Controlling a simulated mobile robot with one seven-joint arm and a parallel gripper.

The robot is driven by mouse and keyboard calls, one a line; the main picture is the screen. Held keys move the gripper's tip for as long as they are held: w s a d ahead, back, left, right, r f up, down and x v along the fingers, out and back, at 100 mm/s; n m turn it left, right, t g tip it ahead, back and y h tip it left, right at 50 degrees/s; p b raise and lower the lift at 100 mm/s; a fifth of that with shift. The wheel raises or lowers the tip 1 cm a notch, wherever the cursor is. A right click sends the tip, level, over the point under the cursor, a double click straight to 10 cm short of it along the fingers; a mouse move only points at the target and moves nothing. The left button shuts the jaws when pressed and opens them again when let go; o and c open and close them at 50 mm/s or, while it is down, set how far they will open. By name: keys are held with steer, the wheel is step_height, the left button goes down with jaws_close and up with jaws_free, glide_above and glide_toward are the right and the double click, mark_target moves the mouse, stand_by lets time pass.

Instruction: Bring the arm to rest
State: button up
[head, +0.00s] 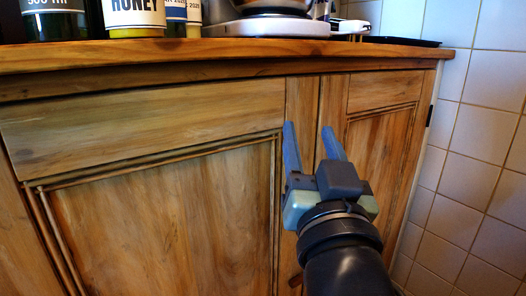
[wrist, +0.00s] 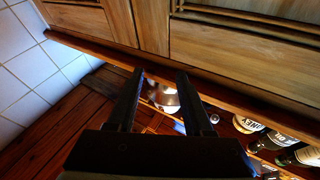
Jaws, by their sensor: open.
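My gripper (head: 310,147) is open and empty, with its two blue fingers apart and pointing up in front of the pine cabinet (head: 170,200). The arm comes up from the lower right of the head view. In the wrist view the gripper (wrist: 160,78) shows as two dark fingers spread apart, with nothing between them but the background. The cabinet front lies behind the fingers in the head view, and I cannot tell the exact gap between them.
The wooden countertop (head: 220,53) runs above the gripper. On it stand a honey jar (head: 135,18), several bottles and a pale appliance (head: 268,27), with a dark flat tray (head: 402,41) at the right. A tiled wall (head: 475,150) borders the cabinet on the right.

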steer(key=s+a+r+n+t, duration=0.1)
steer(key=s+a+r+t, duration=0.2)
steer(key=s+r, duration=0.4)
steer(key=s+a+r+n+t, duration=0.1)
steer(key=s+a+r+t, duration=0.2)
steer(key=s+r, duration=0.45)
step_height(320, 180, up, 35)
steer(key=w+p, duration=0.2)
steer(key=p, duration=3.3)
steer(key=shift+f, duration=0.2)
